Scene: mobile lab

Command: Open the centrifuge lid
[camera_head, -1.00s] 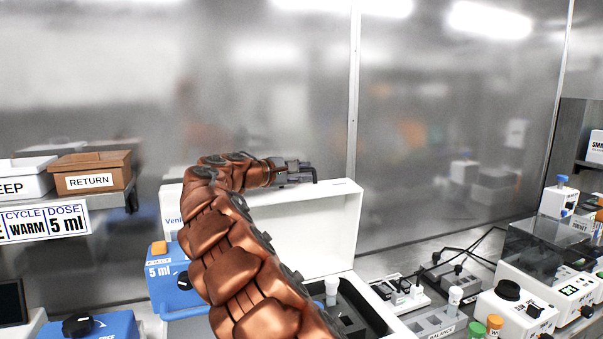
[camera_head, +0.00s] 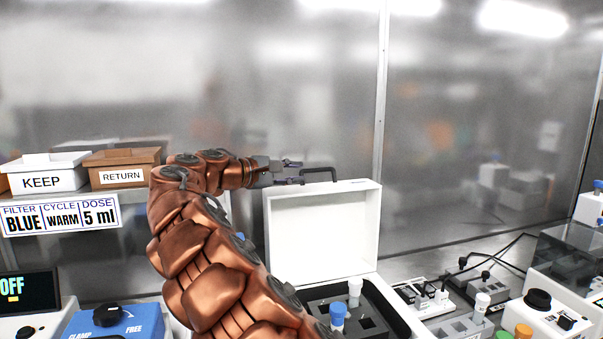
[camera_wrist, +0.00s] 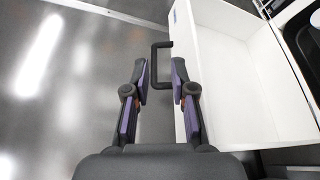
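A white box (camera_head: 397,318) has its hinged white lid (camera_head: 318,236) standing upright, with a black handle (camera_head: 320,170) at the top edge. I cannot tell for sure whether this box is the centrifuge. Its dark interior holds a white-capped tube and a blue-capped tube. My gripper (camera_head: 298,172) is at the left of the handle, open and empty. In the wrist view my gripper (camera_wrist: 160,78) has its fingers apart, with the handle (camera_wrist: 161,44) just ahead between them. A machine with a see-through smoky cover (camera_head: 572,250) is cut off at the right edge.
KEEP (camera_head: 42,181) and RETURN (camera_head: 122,177) bins stand on the left shelf. A blue clamp device (camera_head: 108,325) is at lower left. A power strip (camera_head: 420,297), a tube rack (camera_head: 462,328) and a white knobbed device (camera_head: 540,312) fill the bench at right. A metal wall stands behind.

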